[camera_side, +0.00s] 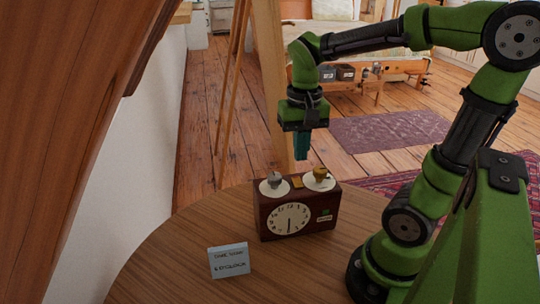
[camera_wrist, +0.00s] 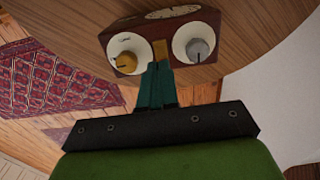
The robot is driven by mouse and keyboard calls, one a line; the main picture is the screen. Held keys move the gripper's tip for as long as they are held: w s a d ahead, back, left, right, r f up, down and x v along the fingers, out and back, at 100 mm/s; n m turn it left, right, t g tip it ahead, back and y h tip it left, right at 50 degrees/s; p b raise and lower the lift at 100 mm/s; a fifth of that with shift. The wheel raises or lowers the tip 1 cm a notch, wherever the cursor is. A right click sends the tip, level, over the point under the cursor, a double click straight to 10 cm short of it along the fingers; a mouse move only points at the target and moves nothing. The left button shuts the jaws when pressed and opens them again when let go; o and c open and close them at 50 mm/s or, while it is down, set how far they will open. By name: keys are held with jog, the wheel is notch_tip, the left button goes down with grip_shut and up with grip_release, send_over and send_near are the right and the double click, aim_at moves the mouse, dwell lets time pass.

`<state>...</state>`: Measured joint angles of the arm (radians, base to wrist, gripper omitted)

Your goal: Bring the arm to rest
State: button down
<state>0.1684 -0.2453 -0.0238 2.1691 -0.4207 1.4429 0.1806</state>
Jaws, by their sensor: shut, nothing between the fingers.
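My gripper (camera_side: 302,146) is shut with nothing between its fingers. In the side view it hangs above the back of the brown clock box (camera_side: 278,232), pointing down and apart from it. In the wrist view the teal fingers of my gripper (camera_wrist: 157,84) are together, and the box (camera_wrist: 183,62) lies beyond their tips. The box stands upright on the table with a round white dial on its front. On its top are a grey knob (camera_side: 274,179) and a gold knob (camera_side: 320,173) on white discs, with a small tan piece between them.
A light blue card (camera_side: 229,261) with writing stands on the round wooden table (camera_side: 180,270), left of the box. A wooden post (camera_side: 270,80) rises behind the table. A slanted timber (camera_side: 70,90) fills the left. A bed and rugs (camera_side: 388,130) are farther back.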

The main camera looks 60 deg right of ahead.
jog(key=shift+w, duration=0.2)
jog(key=s+a+r+n+t+y, duration=0.1)
jog(key=a+r+n+t+y, duration=0.1)
jog(key=a+n+t, duration=0.3)
jog(key=a+r+t, duration=0.1)
jog(key=a+t, duration=0.1)
jog(key=a, duration=0.1)
jog(key=shift+s, duration=0.25)
jog(key=shift+r, duration=0.1)
dwell(0.4)
